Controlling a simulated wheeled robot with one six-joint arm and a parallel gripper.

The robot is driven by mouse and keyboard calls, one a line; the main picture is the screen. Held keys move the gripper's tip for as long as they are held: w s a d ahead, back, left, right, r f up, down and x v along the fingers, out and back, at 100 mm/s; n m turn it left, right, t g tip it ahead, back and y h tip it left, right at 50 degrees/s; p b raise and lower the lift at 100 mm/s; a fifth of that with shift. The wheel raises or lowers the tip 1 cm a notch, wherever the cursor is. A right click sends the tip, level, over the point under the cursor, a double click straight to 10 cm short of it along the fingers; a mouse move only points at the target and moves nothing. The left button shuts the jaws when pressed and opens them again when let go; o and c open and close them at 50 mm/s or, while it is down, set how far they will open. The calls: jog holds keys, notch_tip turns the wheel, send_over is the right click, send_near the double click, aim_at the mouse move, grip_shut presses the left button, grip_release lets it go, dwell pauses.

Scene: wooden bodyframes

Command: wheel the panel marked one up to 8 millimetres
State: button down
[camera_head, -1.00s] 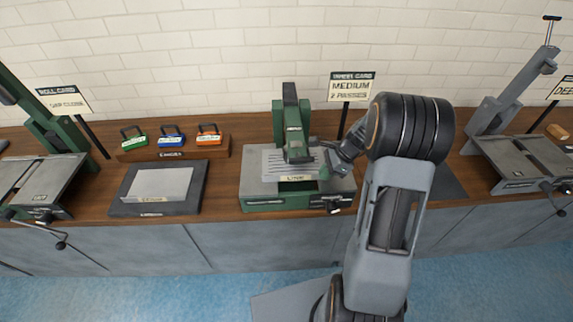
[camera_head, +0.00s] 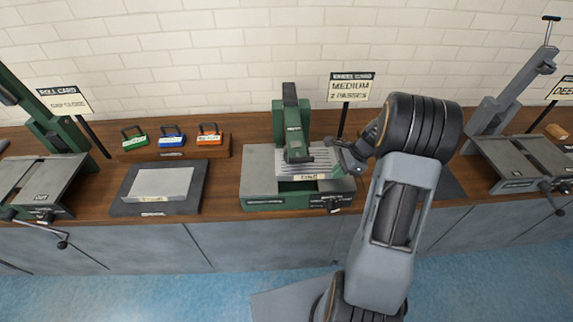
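A light grey panel with slot-like marks (camera_head: 264,160) lies on the bed of the green wheeling machine (camera_head: 292,130) in the middle of the bench. The machine's green head comes down over the panel and hides part of it. My gripper (camera_head: 338,156) is at the panel's right edge, right of the head. Its fingers are small and partly hidden, but the panel has shifted along with it, so it appears shut on the panel. A card reading wheel card, medium, 2 passes (camera_head: 350,87) stands behind. I cannot read a number on the panel.
Left of the machine are a dark tray with a light plate (camera_head: 130,208) and a wooden rack (camera_head: 219,151) with green, blue and orange blocks. Other machines stand at far left (camera_head: 45,180) and far right (camera_head: 525,160). My arm covers the bench right of the middle.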

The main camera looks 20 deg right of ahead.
aim_at(347, 178)
jog(key=c, duration=1.8)
grip_release()
jog(key=o, duration=0.5)
jog(key=shift+o, duration=0.7)
jog(key=o, duration=0.5)
jog(key=shift+c, duration=0.2)
jog(key=shift+d, duration=0.15)
jog(key=shift+s+d+p, duration=0.2)
jog(key=shift+s+d, duration=0.05)
jog(key=shift+d, duration=0.9)
jog(key=shift+s+d+p, duration=0.15)
jog(key=shift+s+d, duration=0.1)
jog(key=shift+d, duration=0.9)
jog(key=shift+r, duration=0.15)
